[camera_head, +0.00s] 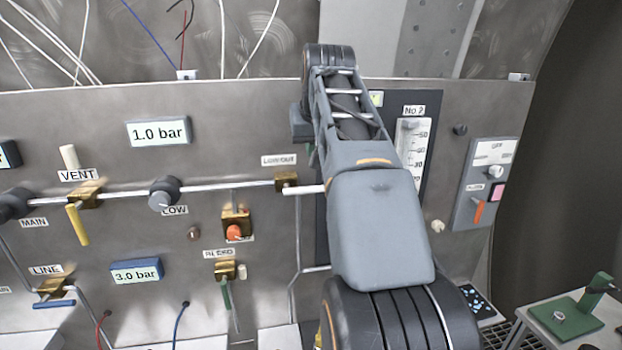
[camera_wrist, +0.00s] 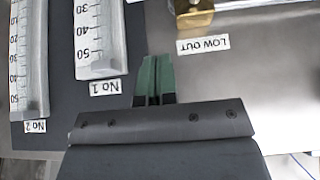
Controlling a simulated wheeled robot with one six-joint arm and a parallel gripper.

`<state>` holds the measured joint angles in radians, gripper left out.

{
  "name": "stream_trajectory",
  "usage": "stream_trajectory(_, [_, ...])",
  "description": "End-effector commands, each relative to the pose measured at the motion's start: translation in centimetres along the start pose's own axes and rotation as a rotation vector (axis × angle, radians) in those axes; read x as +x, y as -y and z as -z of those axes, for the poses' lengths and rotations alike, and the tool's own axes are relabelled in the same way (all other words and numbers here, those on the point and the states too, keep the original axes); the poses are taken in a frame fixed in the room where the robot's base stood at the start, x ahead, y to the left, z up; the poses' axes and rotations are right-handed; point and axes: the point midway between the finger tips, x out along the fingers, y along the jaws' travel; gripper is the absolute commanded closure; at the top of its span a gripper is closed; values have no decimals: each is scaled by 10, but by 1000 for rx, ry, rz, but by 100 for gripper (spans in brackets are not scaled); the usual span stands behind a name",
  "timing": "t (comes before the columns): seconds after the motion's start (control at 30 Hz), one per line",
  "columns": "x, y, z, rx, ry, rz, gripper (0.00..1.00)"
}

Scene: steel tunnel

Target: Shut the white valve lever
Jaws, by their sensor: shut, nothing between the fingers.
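The white valve lever (camera_head: 304,190) sticks out to the right, roughly level, from a small brass valve body (camera_head: 287,182) under the LOW OUT label (camera_head: 279,160). My arm covers the panel right of its tip. In the wrist view the brass body (camera_wrist: 193,14) is cut by the top edge beside the LOW OUT label (camera_wrist: 203,44), and I cannot make out the lever there. My gripper (camera_wrist: 154,62) has its green fingers together with nothing between them, over the dark strip near the gauges.
Gauge scales No 1 (camera_wrist: 97,35) and No 2 (camera_wrist: 28,60) stand left in the wrist view. On the panel, a yellow lever (camera_head: 77,224), a blue lever (camera_head: 54,304) and a green lever (camera_head: 226,294) hang on other brass valves. A switch box (camera_head: 486,183) is at right.

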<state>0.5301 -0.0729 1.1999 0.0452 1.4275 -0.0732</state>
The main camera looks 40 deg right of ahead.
Motion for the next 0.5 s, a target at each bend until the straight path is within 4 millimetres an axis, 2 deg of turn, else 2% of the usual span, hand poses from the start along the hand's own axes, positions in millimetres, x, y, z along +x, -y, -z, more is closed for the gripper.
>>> stream_trajectory(0.1, [24,0,-1,0,4,0,100])
stream_trajectory(0.23, [47,0,0,0,4,0,100])
stream_trajectory(0.5, [68,0,-21,0,0,0,100])
